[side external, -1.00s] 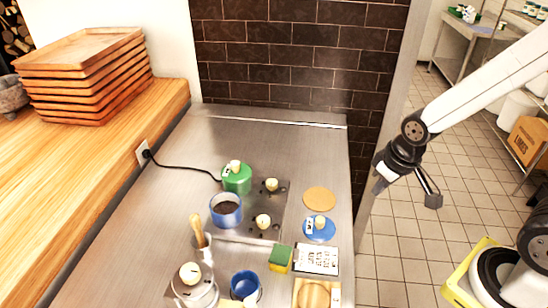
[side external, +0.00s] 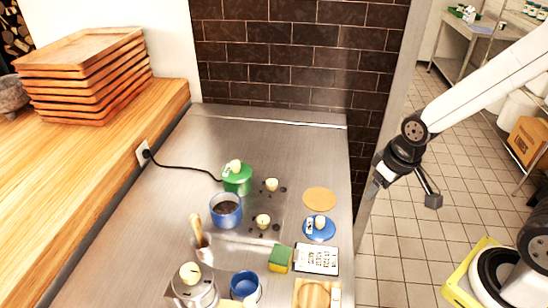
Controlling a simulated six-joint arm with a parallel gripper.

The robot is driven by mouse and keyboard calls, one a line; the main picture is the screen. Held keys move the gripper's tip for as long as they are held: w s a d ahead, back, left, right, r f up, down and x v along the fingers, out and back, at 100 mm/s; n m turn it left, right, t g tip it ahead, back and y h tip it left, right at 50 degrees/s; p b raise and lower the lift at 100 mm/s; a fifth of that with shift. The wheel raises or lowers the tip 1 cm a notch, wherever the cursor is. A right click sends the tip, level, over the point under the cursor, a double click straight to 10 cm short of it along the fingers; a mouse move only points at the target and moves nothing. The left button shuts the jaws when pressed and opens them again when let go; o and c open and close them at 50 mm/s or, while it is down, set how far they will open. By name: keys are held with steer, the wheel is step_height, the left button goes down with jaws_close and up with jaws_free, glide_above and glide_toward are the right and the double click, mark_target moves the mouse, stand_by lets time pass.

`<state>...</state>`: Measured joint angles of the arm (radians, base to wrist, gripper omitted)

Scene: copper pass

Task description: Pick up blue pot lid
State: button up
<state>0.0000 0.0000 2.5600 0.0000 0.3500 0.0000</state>
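The blue pot lid (side external: 320,229) is a flat blue disc with a pale round knob and a small white label. It lies on the steel counter (side external: 270,135) toward the right edge, just below a round tan disc. My gripper (side external: 402,188) hangs in the air to the upper right of the lid, beyond the counter's right edge. It holds nothing that I can see, and its two fingers look spread apart, one to the left and one to the right.
A blue pot (side external: 226,212) and a green pot with lid (side external: 237,181) stand left of the lid. The tan disc (side external: 319,199), a sponge (side external: 280,258), a white labelled card (side external: 316,259) and a blue cup (side external: 245,285) are close by. The counter's back is clear.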

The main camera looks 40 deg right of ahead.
stand_by(0.4)
steer(key=n+g, duration=0.3)
steer(key=n, duration=1.5)
glide_above(320, 219)
steer(key=shift+s+f, duration=0.1)
steer(key=shift+f, duration=1.05)
steer(key=shift+f, duration=1.3)
steer(key=shift+f, duration=2.6)
